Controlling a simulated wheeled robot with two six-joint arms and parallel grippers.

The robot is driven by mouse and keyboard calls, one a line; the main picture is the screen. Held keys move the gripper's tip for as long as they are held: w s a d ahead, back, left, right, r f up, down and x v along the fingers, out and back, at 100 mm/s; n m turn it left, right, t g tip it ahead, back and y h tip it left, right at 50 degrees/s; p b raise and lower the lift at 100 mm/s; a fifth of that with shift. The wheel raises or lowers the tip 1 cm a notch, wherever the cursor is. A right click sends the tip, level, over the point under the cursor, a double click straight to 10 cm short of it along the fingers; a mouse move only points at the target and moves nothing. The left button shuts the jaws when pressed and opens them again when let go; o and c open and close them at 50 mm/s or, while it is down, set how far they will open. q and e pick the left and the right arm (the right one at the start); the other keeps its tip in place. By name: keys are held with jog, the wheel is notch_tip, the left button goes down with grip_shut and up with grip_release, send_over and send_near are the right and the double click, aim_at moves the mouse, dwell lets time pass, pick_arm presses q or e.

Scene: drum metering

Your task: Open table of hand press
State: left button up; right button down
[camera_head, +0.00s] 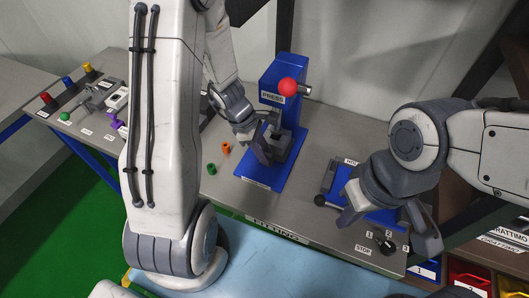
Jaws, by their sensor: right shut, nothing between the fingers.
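The hand press (283,76) is a blue upright frame with a "PRESS" label and a red ball (287,88) on its lever at the upper right. Its blue base reaches forward on the grey bench. My left gripper (264,149) is at the front of the press, low over its base, and covers much of the press table area. Whether it touches the table, and the table's position, cannot be made out. Its jaw gap is also hidden.
An orange part (226,148) and a green part (211,169) stand left of the press. A black knob (387,246) with numbered positions is below my right gripper. Coloured fixtures (68,80) stand at the far left. Coloured bins (468,275) are at the lower right.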

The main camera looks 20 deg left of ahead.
pick_arm(q)
jog(key=c, duration=0.5)
dwell(1.2)
